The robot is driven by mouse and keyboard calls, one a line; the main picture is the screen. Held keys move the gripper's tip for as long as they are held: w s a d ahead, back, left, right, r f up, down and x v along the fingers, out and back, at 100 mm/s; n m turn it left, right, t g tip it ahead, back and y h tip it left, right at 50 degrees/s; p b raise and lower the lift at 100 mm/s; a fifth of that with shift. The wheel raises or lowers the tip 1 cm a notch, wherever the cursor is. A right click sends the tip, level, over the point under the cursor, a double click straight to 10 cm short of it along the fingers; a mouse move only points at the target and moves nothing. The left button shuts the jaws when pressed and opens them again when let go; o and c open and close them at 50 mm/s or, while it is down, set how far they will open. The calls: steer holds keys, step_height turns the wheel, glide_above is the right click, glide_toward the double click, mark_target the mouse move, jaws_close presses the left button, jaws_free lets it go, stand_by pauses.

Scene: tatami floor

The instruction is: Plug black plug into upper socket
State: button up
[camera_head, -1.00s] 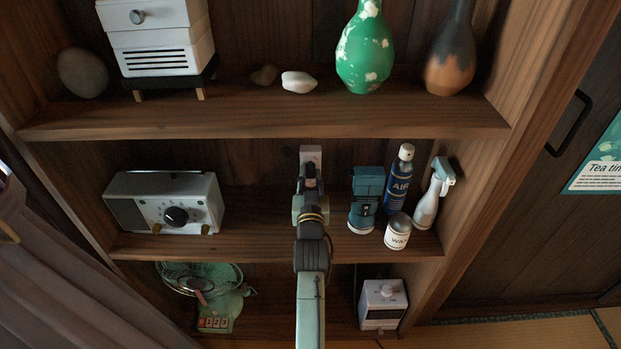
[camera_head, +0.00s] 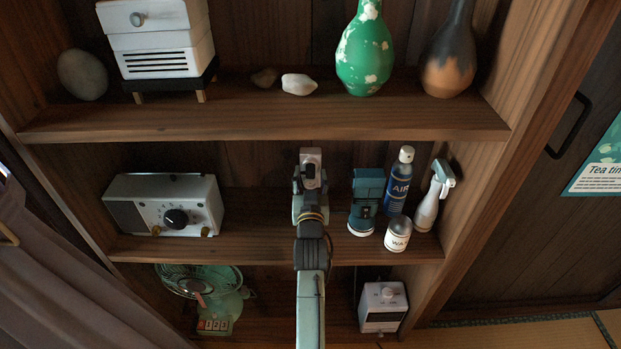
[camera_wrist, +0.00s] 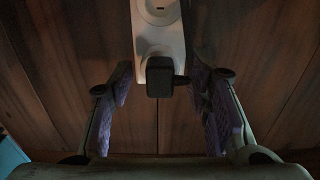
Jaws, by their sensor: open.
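A white socket strip (camera_wrist: 159,25) is mounted upright on the wooden back wall; in the head view it shows above my gripper (camera_head: 310,183). In the wrist view a round socket shows at its top. The black plug (camera_wrist: 160,78) sits at the strip's lower part, with a dark piece reaching to its right. I cannot tell how deep it sits in a socket. My gripper (camera_wrist: 163,110) is open, its purple-padded fingers on both sides of the plug. The left finger is clear of it; the right finger is close to the dark piece.
On the same shelf a radio (camera_head: 165,203) stands left. A teal device (camera_head: 366,200), blue air can (camera_head: 398,181), small tin (camera_head: 397,233) and spray bottle (camera_head: 434,196) stand close on the right. The upper shelf board (camera_head: 265,121) overhangs. A fan (camera_head: 200,279) and white box (camera_head: 383,306) are below.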

steer(key=s, duration=0.7)
steer(key=shift+s, duration=0.25)
stand_by(0.4)
